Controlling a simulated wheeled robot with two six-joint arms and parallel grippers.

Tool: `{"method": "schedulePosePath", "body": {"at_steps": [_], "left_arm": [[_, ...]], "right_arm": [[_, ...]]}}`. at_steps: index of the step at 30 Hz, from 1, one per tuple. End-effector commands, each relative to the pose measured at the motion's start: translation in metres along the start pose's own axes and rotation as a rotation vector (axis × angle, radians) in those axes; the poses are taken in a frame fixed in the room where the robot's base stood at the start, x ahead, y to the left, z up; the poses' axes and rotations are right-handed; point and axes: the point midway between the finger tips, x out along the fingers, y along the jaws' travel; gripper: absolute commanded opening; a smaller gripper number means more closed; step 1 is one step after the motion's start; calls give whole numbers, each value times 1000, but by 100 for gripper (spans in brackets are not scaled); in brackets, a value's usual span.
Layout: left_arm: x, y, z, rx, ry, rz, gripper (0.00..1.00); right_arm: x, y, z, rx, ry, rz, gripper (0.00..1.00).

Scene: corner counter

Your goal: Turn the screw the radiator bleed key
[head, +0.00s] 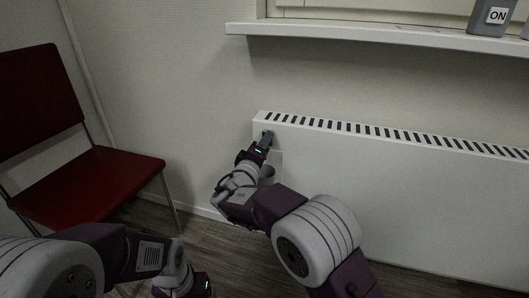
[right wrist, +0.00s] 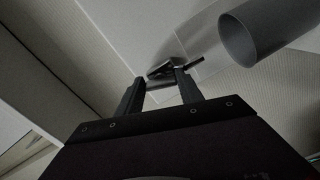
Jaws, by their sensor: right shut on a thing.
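The white radiator (head: 400,185) hangs on the wall under the window sill. My right gripper (head: 266,138) is at its upper left end. In the right wrist view my right gripper (right wrist: 165,78) is shut on a small dark metal piece, seemingly the bleed key (right wrist: 162,69), held between the fingertips close to the radiator's end. The bleed screw is hidden, so I cannot tell whether the key sits on it. My left gripper (head: 197,287) is low at the bottom edge of the head view, away from the radiator; its fingertips are cut off.
A red chair (head: 85,185) stands at left. The white sill (head: 385,36) juts out above, with a grey "ON" object (head: 490,17).

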Motion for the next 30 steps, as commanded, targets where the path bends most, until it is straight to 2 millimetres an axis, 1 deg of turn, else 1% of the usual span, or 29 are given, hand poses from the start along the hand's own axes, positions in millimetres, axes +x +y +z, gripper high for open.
{"method": "schedulePosePath", "body": {"at_steps": [2,14,15,17,26,29,30], "left_arm": [[3,0,0,0,0,0,86],[3,0,0,0,0,0,86],[3,0,0,0,0,0,86],[3,0,0,0,0,0,86],[2,0,0,0,0,0,86],[-4,0,0,0,0,0,86],[-8,0,-1,0,0,0,86]], "right_arm": [[0,0,-1,9,3,0,3],[0,1,-2,15,3,1,3],[0,1,-2,15,3,1,49],[0,1,-1,15,3,1,65],[-1,1,-1,13,2,0,65],[-11,3,-2,11,3,-1,65],[-19,4,-3,11,4,-2,65]]}}
